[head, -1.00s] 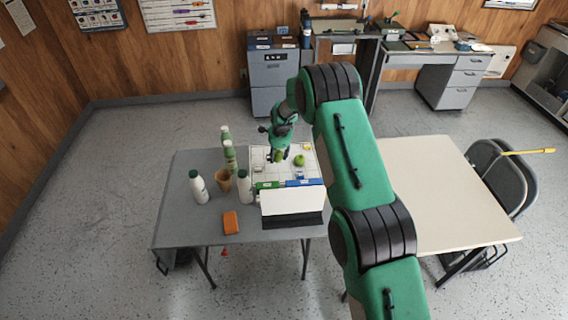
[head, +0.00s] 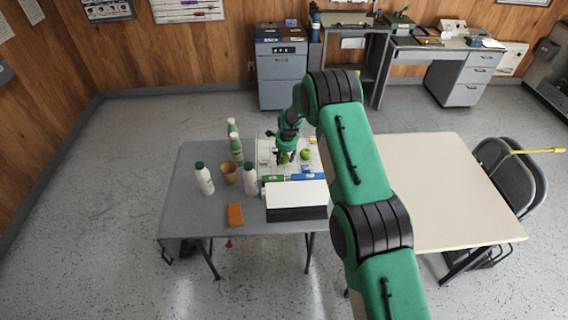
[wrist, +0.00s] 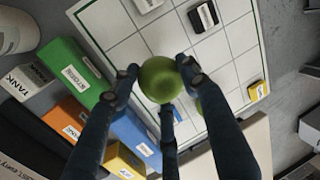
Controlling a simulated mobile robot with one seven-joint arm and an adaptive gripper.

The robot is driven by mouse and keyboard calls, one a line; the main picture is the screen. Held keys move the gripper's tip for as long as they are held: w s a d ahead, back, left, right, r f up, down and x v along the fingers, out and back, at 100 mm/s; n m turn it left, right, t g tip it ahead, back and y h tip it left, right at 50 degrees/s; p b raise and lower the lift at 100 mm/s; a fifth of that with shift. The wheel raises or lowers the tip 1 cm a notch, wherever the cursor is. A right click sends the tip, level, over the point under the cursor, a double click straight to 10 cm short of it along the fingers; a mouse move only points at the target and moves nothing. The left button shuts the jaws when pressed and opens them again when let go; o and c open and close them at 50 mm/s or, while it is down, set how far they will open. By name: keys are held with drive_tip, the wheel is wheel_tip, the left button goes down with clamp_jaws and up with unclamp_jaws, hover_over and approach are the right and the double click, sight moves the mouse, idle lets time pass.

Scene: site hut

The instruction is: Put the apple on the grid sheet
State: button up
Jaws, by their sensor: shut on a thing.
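My gripper (wrist: 155,85) is shut on the apple (wrist: 160,79), a round green fruit held between the fingers. In the head view my gripper (head: 286,157) is low over the grid sheet (head: 264,148), near its middle; whether the apple touches the sheet is unclear. The sheet is white with dark lines and a green edge, and fills much of the wrist view (wrist: 235,65). A second round green thing (head: 305,154) lies on the sheet just right of my gripper. In the wrist view a finger mostly hides it.
Several small blocks lie on the sheet, including a black-and-white one (wrist: 204,17) and a yellow one (wrist: 258,91). White bottles (head: 204,180), a tan cup (head: 229,174) and an orange block (head: 235,215) are to the left.

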sight(284, 162)
idle(0.3)
drive_tip(key=shift+f, duration=1.85)
drive_tip(key=shift+f, duration=0.2)
drive_tip(key=o, duration=1.3)
drive_tip(key=shift+c, duration=0.2)
drive_tip(key=shift+r, duration=0.25)
drive_tip(key=v, duration=1.1)
drive_tip(key=shift+r, duration=0.4)
drive_tip(key=shift+s+r, duration=0.1)
